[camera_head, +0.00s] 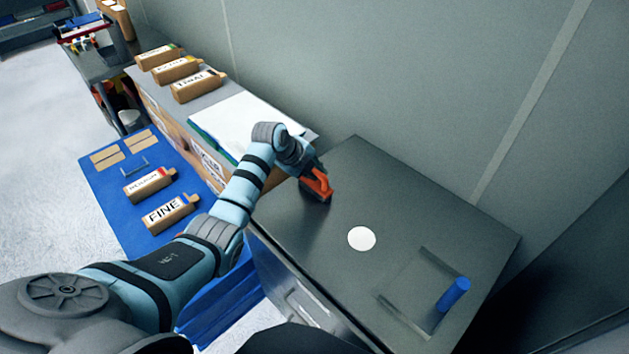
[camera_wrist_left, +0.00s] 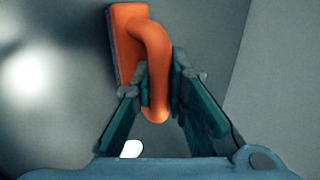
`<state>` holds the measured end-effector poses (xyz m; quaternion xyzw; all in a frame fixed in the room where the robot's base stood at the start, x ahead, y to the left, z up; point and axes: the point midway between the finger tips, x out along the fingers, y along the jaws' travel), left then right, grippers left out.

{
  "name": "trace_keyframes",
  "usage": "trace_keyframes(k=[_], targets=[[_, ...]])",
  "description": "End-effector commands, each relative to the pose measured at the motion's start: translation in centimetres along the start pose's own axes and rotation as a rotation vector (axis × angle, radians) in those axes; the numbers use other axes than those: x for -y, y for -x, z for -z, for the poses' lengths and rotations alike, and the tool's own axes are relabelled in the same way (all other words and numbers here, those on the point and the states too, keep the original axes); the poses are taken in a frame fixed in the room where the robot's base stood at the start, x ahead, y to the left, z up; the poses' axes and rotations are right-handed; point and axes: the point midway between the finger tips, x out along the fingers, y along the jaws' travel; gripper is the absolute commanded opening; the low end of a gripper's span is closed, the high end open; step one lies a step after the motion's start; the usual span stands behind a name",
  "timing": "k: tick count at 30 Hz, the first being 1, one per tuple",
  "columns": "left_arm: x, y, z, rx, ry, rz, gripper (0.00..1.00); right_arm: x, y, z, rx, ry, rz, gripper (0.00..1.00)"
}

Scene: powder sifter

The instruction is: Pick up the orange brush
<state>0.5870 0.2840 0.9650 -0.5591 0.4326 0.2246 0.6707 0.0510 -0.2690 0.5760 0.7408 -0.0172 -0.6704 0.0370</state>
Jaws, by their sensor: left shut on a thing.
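The orange brush (camera_head: 318,182) is at the far left part of the dark metal cabinet top (camera_head: 330,240). It has an orange back and a curved orange handle. My left gripper (camera_head: 308,172) reaches it from the left and is partly hidden by its own wrist. In the left wrist view the brush (camera_wrist_left: 133,45) stands beyond the fingers, and the left gripper (camera_wrist_left: 160,95) is shut on its handle. I cannot tell whether the brush touches the cabinet top. My right gripper is not in view.
A white disc (camera_head: 361,238) lies on the cabinet top. A square recess (camera_head: 408,290) and a blue cylinder (camera_head: 453,294) are at its right. A grey wall (camera_head: 400,80) stands behind.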

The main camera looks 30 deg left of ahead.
Motion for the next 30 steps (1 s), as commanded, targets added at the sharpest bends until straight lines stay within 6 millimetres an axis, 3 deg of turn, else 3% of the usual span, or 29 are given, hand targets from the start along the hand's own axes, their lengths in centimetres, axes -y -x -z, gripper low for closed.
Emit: trace_keyframes(k=[5,10,14,21,25,30], targets=[[0.2,0.3,0.0,0.000,0.000,0.001,0.00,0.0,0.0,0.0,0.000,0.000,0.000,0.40],[1.6,2.2,-0.1,0.002,-0.001,0.004,0.00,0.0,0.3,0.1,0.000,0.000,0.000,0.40],[3.8,5.5,-0.1,0.003,-0.003,0.006,0.00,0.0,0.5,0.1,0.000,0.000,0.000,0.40],[8.8,13.0,-0.1,0.001,-0.001,0.006,0.00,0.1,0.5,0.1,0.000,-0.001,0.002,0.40],[10.4,15.5,0.0,0.000,0.000,0.003,0.00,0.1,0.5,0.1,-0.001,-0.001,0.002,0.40],[11.1,16.7,0.0,0.000,0.000,0.000,0.00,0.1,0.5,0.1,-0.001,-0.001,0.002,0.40]])
